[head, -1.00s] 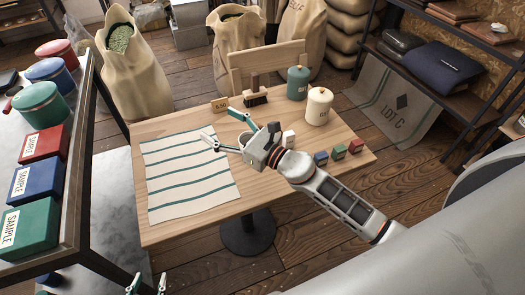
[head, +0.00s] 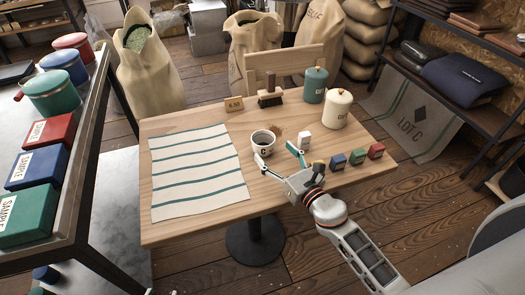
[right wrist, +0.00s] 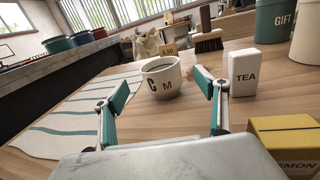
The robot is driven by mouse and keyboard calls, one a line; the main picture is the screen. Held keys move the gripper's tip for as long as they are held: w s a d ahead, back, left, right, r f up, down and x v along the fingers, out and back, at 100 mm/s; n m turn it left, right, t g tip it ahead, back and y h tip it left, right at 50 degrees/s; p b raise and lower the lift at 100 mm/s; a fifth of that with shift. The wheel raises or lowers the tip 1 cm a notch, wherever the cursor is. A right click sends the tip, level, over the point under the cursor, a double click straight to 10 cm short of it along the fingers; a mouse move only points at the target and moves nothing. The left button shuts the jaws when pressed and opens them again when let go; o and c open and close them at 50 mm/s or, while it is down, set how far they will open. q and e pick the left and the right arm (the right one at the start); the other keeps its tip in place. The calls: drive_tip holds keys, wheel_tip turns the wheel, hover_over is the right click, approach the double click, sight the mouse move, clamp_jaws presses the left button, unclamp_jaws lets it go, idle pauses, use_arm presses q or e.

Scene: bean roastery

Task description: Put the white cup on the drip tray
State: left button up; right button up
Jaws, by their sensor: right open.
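The white cup (head: 263,146) stands upright on the wooden table, right of the striped cloth, with dark lettering and a dark inside. It also shows in the right wrist view (right wrist: 162,80), beyond the fingertips. My right gripper (head: 277,155) is open and empty on the near right side of the cup. In the right wrist view its fingers (right wrist: 163,92) are spread, with the cup ahead between their tips and apart from them. I cannot make out a drip tray in either view. My left gripper is out of view.
A white TEA box (head: 304,141) stands close to the right finger. Blue, green and red small boxes (head: 357,157) line the table's right edge. Canisters (head: 336,110) and a brush (head: 270,97) stand behind. The striped cloth (head: 200,172) lies flat at left.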

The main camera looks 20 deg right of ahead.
sight(270, 148)
drive_tip(key=shift+x, duration=0.9)
drive_tip(key=shift+w+a+f, duration=0.15)
drive_tip(key=shift+w+f, duration=0.1)
drive_tip(key=shift+w, duration=0.25)
drive_tip(key=shift+w+a+r, duration=0.1)
drive_tip(key=shift+w, duration=0.3)
drive_tip(key=shift+x, duration=1.95)
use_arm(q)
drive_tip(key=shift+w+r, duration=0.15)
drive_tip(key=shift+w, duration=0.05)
use_arm(e)
drive_tip(key=shift+c, duration=0.4)
drive_tip(key=c, duration=1.4)
